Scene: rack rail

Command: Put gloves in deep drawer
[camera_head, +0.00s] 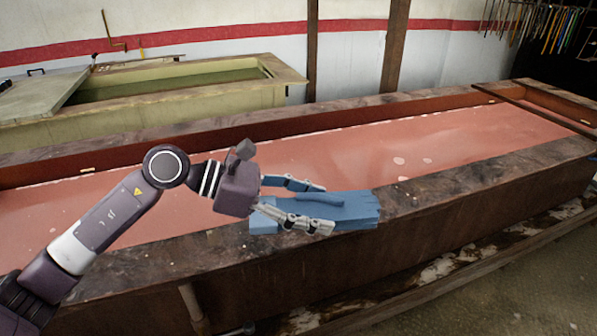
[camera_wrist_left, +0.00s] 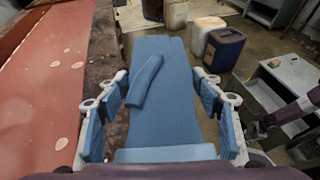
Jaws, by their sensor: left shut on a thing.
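The blue gloves (camera_head: 345,210) are in my left gripper (camera_head: 318,207), over the near stone rim of the long trough in the head view. One metal finger lies along their far side and one along their near side. In the left wrist view the gloves (camera_wrist_left: 165,100) lie between the blue-padded fingers of the gripper (camera_wrist_left: 160,92), with the thumb folded across the top. I cannot tell whether they touch the rim below.
The long trough (camera_head: 455,239) with reddish contents runs across the head view. A pale green basin (camera_head: 215,105) stands behind it. In the left wrist view, canisters (camera_wrist_left: 222,50) and a pale box-like unit (camera_wrist_left: 290,75) stand on the floor at right, near part of my arm.

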